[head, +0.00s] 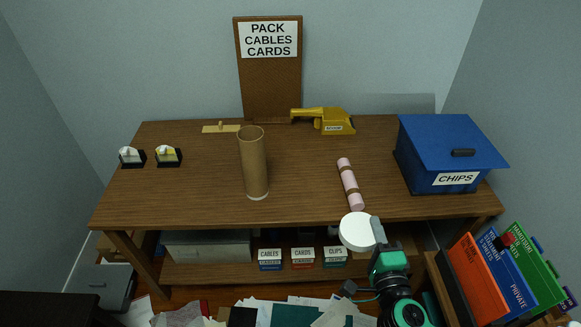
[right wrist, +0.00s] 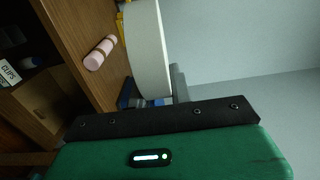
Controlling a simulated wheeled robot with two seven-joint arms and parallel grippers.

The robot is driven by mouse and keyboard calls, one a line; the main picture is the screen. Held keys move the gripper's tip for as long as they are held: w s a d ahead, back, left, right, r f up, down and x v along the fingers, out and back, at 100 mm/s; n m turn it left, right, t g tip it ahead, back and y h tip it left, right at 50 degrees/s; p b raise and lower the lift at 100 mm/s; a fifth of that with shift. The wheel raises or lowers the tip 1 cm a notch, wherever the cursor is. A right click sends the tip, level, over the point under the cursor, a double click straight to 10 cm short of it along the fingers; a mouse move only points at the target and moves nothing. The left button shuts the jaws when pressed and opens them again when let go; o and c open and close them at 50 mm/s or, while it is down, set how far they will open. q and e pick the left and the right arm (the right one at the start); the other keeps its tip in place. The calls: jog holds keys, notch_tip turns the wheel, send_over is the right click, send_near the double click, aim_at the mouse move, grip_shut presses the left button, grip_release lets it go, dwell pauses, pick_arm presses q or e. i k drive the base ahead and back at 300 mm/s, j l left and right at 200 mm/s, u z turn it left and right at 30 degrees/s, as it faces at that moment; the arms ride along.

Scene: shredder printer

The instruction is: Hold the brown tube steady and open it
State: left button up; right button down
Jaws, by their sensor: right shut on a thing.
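The brown tube (head: 253,165) stands upright on the wooden table, left of the middle. Its top end shows a hollow rim with no lid on it, and a pale ring shows at its foot. My right gripper (head: 374,232) is shut on a round white cap (head: 356,232) in front of the table's front edge, well to the right of the tube and apart from it. The cap (right wrist: 148,50) also shows large in the right wrist view, where it hides most of the fingers. My left gripper is not in view.
A pink roll (head: 350,183) lies on the table behind the cap. A blue CHIPS box (head: 450,150) stands at the right, a yellow tool (head: 325,121) at the back. Two small dispensers (head: 167,156) stand at the left. Colored folders (head: 510,270) stand at the lower right.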

aim_at(251, 139)
jog(key=i+l+u, duration=0.4)
jog(key=i, duration=0.2)
jog(key=i+l+u, duration=0.4)
jog(key=i+l, duration=0.1)
jog(key=i, duration=0.1)
